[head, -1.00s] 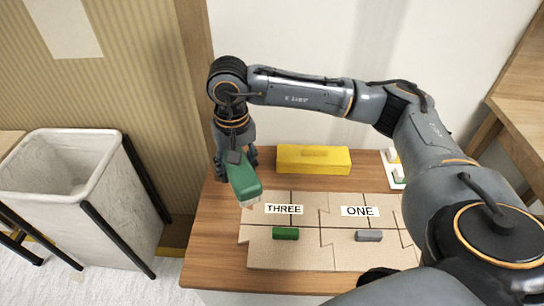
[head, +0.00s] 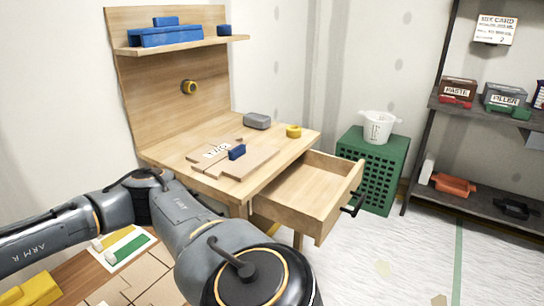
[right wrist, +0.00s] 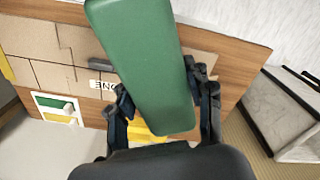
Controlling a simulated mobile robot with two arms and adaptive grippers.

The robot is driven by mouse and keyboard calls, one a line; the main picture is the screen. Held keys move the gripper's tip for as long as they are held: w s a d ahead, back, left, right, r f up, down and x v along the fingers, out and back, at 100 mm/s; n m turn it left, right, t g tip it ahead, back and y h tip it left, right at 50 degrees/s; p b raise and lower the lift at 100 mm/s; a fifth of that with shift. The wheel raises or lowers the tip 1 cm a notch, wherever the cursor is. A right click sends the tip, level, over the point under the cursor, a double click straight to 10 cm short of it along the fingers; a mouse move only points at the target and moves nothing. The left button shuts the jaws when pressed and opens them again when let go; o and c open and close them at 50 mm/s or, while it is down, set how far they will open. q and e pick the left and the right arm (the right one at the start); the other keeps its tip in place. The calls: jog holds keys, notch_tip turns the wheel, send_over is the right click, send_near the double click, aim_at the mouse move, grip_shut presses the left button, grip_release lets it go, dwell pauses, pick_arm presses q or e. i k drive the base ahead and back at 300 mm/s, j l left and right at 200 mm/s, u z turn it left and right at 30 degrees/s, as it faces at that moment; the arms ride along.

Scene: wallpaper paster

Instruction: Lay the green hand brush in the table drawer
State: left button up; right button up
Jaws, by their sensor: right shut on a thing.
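The green hand brush (right wrist: 145,65) fills the middle of the right wrist view. My right gripper (right wrist: 165,97) is shut on it, a finger on each side, above the first table with its tan boards. Only the brush's smooth green side shows. In the head view, the table drawer (head: 303,192) is pulled open under a wooden table (head: 265,168) and looks empty. My right arm crosses the lower left there, with its gripper out of frame. My left gripper is in no current view.
A green crate (head: 372,172) with a white bucket (head: 377,127) stands behind the drawer.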

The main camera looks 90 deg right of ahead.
aim_at(311, 188)
jog(key=z, duration=1.95)
